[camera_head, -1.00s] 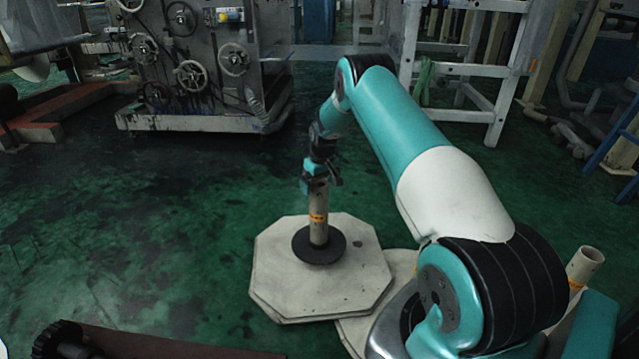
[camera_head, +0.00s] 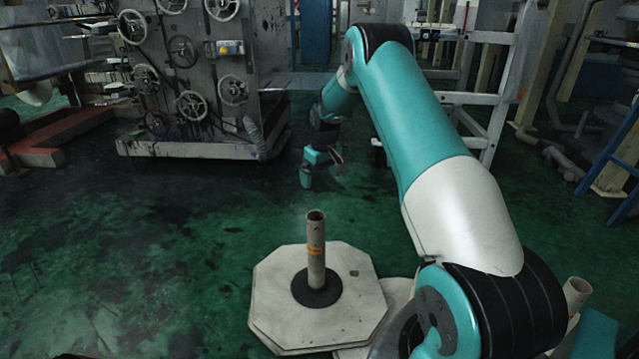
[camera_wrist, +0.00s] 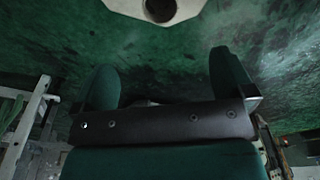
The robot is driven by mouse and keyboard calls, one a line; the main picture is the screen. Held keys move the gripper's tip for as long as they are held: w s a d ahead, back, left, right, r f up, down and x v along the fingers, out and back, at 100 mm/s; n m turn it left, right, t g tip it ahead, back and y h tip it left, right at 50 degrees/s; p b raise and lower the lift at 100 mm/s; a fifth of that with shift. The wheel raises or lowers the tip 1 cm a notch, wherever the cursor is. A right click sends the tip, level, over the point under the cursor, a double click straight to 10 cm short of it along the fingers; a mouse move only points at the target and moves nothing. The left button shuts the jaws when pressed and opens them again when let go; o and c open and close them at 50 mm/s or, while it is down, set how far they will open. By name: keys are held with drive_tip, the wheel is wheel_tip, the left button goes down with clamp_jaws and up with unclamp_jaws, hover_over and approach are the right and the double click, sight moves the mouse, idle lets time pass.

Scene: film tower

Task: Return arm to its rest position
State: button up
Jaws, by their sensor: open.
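My gripper (camera_head: 322,168) is open and empty in the head view, up in the air beyond and above a beige upright tube. The tube (camera_head: 316,250) stands upright with an orange band on a round black base, on a pale octagonal plate (camera_head: 275,310). The gripper is apart from the tube. In the wrist view my gripper (camera_wrist: 160,85) shows two dark green fingers spread wide with nothing between them. The pale plate (camera_wrist: 118,5) and the dark round base (camera_wrist: 160,8) show at the top edge of the wrist view.
A grey machine with handwheels (camera_head: 190,80) stands at the back left. A white frame (camera_head: 485,100) stands behind my arm, and a blue ladder (camera_head: 615,165) is at the right. A second beige tube (camera_head: 577,293) is at the lower right.

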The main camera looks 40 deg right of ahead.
drive_tip(key=shift+r, duration=0.25)
idle(0.3)
drive_tip(key=s+a+r+n+y, duration=0.1)
drive_tip(key=s+a+r, duration=0.1)
drive_tip(key=a+r, duration=0.45)
drive_tip(key=s+a+r+n, duration=0.2)
drive_tip(key=s+a+r, duration=0.1)
drive_tip(key=a, duration=0.7)
drive_tip(key=s+a+r+n+y, duration=0.1)
drive_tip(key=s+a+r, duration=0.1)
drive_tip(key=a+r, duration=0.5)
drive_tip(key=s+a+r+n+y, duration=0.1)
drive_tip(key=s+a, duration=0.5)
drive_tip(key=s, duration=0.3)
drive_tip(key=s+a+r+n+g+y, duration=0.1)
drive_tip(key=s+a+n, duration=0.1)
drive_tip(key=s+a, duration=0.55)
drive_tip(key=s+a+n, duration=0.1)
drive_tip(key=s+a, duration=0.3)
drive_tip(key=s, duration=0.7)
wheel_tip(320, 180, up, 35)
drive_tip(key=p, duration=3.5)
drive_tip(key=shift+w+a, duration=0.15)
